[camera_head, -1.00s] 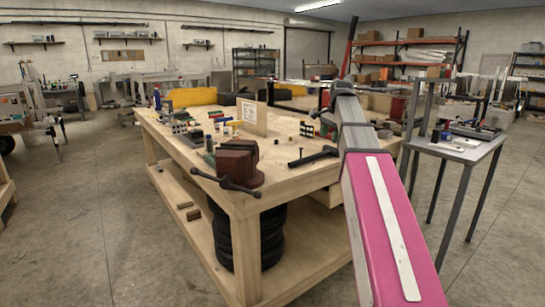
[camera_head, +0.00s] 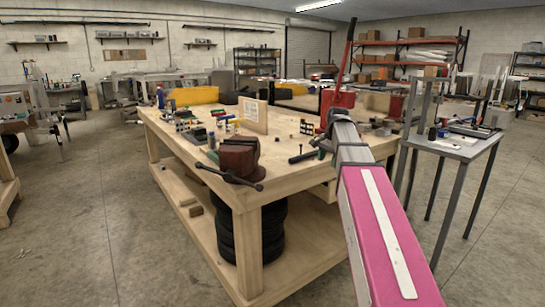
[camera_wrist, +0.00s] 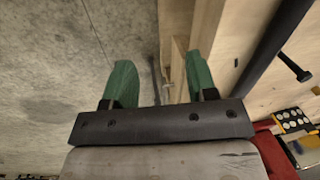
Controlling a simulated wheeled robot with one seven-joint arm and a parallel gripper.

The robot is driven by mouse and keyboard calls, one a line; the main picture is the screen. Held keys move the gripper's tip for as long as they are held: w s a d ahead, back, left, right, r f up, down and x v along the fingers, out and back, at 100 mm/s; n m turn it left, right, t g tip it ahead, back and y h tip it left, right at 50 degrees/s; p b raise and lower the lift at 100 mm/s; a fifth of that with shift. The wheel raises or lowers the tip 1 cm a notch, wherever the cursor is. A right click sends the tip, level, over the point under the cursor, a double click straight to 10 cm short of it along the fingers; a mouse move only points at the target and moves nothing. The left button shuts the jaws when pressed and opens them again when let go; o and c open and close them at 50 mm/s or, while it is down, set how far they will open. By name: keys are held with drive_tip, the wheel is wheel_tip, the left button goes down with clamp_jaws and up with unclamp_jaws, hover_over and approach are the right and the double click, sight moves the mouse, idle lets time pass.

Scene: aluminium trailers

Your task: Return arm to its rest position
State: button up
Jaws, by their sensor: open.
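My arm, a pink link (camera_head: 385,235) with a grey far part, reaches forward from the lower right in the head view, over the right side of the wooden workbench (camera_head: 268,195). My gripper (camera_wrist: 160,82) shows in the wrist view with two green fingers spread apart and nothing between them. Concrete floor and the bench's wooden edge show behind the fingers. In the head view the gripper is mostly hidden behind the arm's end.
A dark red vise (camera_head: 238,158) stands at the bench's near corner. A black hammer-like tool (camera_head: 302,157) lies near my arm's end. A red tool with a tall lever (camera_head: 338,98) stands behind it. A grey metal table (camera_head: 455,146) is at the right. Floor at the left is open.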

drive_tip(key=s+a+f+n, duration=0.1)
drive_tip(key=s+f+n, duration=0.2)
drive_tip(key=f, duration=0.9)
drive_tip(key=s+a+f+n+g, duration=0.1)
drive_tip(key=s+f+n, duration=0.2)
drive_tip(key=s+f, duration=0.7)
drive_tip(key=s+a+f+n+h, duration=0.1)
drive_tip(key=s+f, duration=0.6)
drive_tip(key=f, duration=0.7)
drive_tip(key=shift+n, duration=0.9)
